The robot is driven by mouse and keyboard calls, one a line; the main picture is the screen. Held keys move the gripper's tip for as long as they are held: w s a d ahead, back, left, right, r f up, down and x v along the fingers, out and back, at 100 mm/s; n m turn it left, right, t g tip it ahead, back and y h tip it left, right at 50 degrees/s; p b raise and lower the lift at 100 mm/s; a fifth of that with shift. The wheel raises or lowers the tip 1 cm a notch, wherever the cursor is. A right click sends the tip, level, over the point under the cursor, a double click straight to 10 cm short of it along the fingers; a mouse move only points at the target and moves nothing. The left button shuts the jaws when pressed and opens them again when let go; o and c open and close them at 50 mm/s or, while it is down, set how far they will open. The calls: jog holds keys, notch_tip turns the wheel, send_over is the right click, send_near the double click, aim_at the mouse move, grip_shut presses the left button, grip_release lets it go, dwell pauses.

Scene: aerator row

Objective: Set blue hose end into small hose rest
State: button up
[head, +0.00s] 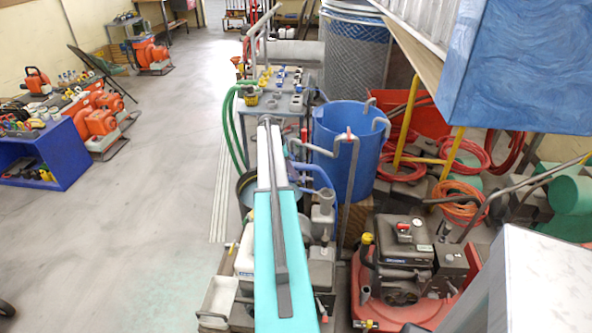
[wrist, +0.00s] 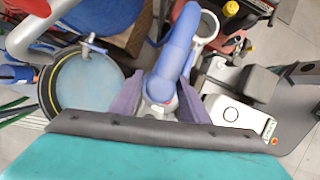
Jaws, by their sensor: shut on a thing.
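The blue hose (wrist: 178,48) arches down between the two purple-grey fingers of my gripper (wrist: 160,102) in the wrist view. The fingers are shut on its end, which has a pale grey fitting at the tip. In the head view the blue hose (head: 322,176) curves just right of my arm, which hides the gripper. A grey round open cup (wrist: 208,28), perhaps the small hose rest, stands just right of the hose in the wrist view. It seems to be the upright grey cup (head: 322,214) in the head view. The hose end is apart from its opening.
A round tub (wrist: 88,82) with pale blue contents lies left of the gripper. A white container (wrist: 232,112) sits at the right. A tall blue barrel (head: 345,150) with grey bent pipes and a red-framed engine (head: 405,255) stand right of my arm. Open floor (head: 160,170) lies left.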

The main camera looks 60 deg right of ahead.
dwell(0.4)
jog(key=shift+w+a, duration=0.1)
jog(key=shift+a, duration=0.1)
jog(key=w+a+r+n, duration=0.1)
jog(key=w+a, duration=0.6)
jog(key=a, duration=0.5)
jog(key=w+a+r, duration=0.1)
jog(key=w+a, duration=0.5)
jog(key=a, duration=0.7)
jog(key=w+a+n, duration=0.1)
jog(key=w+a, duration=0.6)
jog(key=a, duration=0.5)
jog(key=s+a+r, duration=0.1)
jog(key=a, duration=1.8)
jog(key=s+a+r+n+t+h, duration=0.1)
jog(key=s+a+r, duration=0.1)
jog(key=a, duration=1.8)
jog(key=shift+a+n, duration=0.2)
jog(key=shift+n, duration=0.1)
jog(key=shift+a, duration=0.1)
